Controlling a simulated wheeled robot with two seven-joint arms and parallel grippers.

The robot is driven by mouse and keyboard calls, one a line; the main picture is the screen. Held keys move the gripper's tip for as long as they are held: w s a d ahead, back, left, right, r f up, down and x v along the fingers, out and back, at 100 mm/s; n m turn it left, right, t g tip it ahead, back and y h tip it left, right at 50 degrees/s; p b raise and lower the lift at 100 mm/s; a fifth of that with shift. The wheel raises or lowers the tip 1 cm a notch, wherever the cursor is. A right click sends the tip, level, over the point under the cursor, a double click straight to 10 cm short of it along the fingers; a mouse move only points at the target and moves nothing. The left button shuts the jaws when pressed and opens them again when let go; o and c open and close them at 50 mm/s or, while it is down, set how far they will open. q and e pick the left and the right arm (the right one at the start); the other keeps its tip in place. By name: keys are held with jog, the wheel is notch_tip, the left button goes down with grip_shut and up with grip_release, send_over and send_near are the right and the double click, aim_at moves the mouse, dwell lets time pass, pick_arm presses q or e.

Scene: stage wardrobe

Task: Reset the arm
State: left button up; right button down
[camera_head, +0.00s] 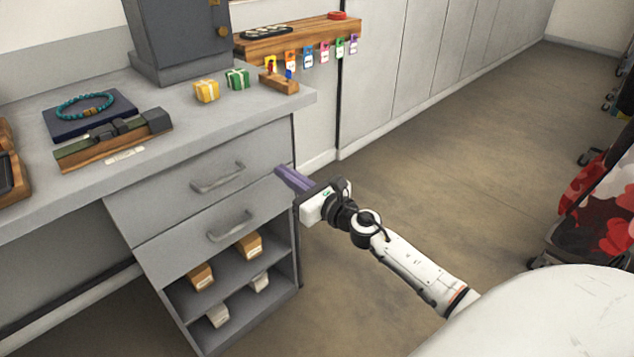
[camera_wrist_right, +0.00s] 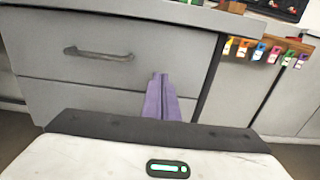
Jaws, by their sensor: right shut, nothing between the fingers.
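My right gripper (camera_head: 288,176) is in front of the right edge of the grey drawer unit (camera_head: 296,240), with its purple fingers together and nothing between them. In the right wrist view the purple fingers (camera_wrist_right: 160,85) point at the drawer fronts, close to their right edge. Both drawers look shut: the upper drawer (camera_head: 255,160) and the lower drawer (camera_head: 190,232) each have a grey bar handle. I cannot tell whether the fingertips touch the unit. My left gripper does not show in either view.
The grey counter (camera_head: 190,120) holds a blue pad (camera_head: 60,125) with a turquoise ring, a yellow box (camera_head: 206,91) and a green box (camera_head: 238,79). Coloured tags (camera_head: 308,56) hang from a wooden shelf (camera_head: 280,38). Open floor (camera_head: 450,140) lies to the right, up to a rack with red fabric.

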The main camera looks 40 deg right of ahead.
jog(key=s, duration=0.7)
jog(key=shift+d, duration=0.25)
